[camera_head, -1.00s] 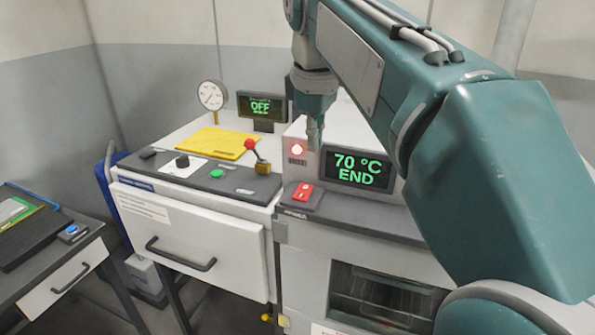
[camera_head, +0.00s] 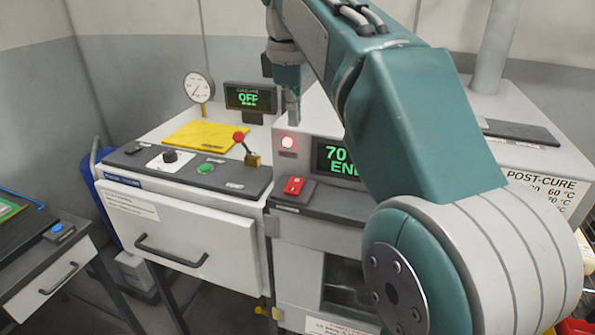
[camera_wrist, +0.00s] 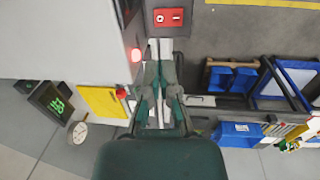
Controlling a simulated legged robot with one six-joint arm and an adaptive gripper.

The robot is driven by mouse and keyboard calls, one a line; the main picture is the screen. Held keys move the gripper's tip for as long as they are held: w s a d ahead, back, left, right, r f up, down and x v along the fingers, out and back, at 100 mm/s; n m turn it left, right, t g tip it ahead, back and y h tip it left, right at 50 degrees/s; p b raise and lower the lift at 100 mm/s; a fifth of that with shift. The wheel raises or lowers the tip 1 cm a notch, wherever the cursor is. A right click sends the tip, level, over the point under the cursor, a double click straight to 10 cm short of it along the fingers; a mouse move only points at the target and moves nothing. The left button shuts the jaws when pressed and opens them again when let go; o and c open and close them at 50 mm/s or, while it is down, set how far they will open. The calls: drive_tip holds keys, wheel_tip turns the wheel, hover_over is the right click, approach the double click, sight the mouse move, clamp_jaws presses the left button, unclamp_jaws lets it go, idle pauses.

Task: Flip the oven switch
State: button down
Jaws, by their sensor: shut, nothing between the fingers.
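The oven (camera_head: 330,225) is the grey-white unit in the middle, with a display reading "70" and "EN", partly hidden by my arm. Its red switch (camera_head: 293,186) sits on a dark plate at the front left of its top ledge. In the wrist view the red switch (camera_wrist: 168,17) shows at the top, beyond the fingertips. A lit red lamp (camera_head: 288,142) is on the oven's face above the switch. My gripper (camera_head: 293,120) points down, shut and empty, above the switch and in front of the lamp's panel. In the wrist view my gripper (camera_wrist: 160,50) is below the switch, apart from it.
Left of the oven stands a white unit (camera_head: 180,225) with a black knob, green button and red-knobbed lever (camera_head: 239,136). A yellow sheet (camera_head: 200,135), a gauge (camera_head: 199,87) and an "OFF" display (camera_head: 250,98) are behind them. A side table is at far left.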

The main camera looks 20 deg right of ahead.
sight(295, 186)
drive_tip(key=f, duration=0.8)
drive_tip(key=w+d+f, duration=0.1)
drive_tip(key=f, duration=0.3)
drive_tip(key=shift+f, duration=0.1)
drive_tip(key=shift+w, duration=0.1)
drive_tip(key=shift+f, duration=0.2)
drive_tip(key=shift+a, duration=0.1)
drive_tip(key=shift+s+a+r, duration=0.3)
drive_tip(key=shift+s+a, duration=0.1)
drive_tip(key=shift+s, duration=0.25)
drive_tip(key=shift+r, duration=0.1)
